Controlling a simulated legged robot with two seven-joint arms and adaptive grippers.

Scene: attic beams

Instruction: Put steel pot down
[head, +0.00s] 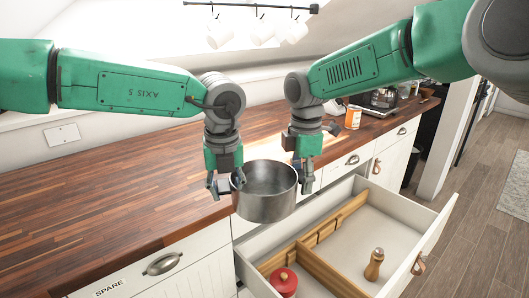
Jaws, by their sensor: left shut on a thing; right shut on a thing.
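The steel pot (264,203) is a round, grey, open-topped pot in the middle of the head view. It hangs upright in the air by the front edge of the wooden counter, over the back left part of the open drawer. My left gripper (226,186) is shut on the pot's left side. My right gripper (304,178) is shut on its right side. The fingers cover the places where they grip.
The wooden counter (100,195) is bare at left. The open drawer (385,225) holds a wooden divider (322,264), a red-lidded jar (284,281) and a wooden mill (374,264). An orange-labelled jar (353,117) and a glass coffee pot (384,98) stand at the counter's far end.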

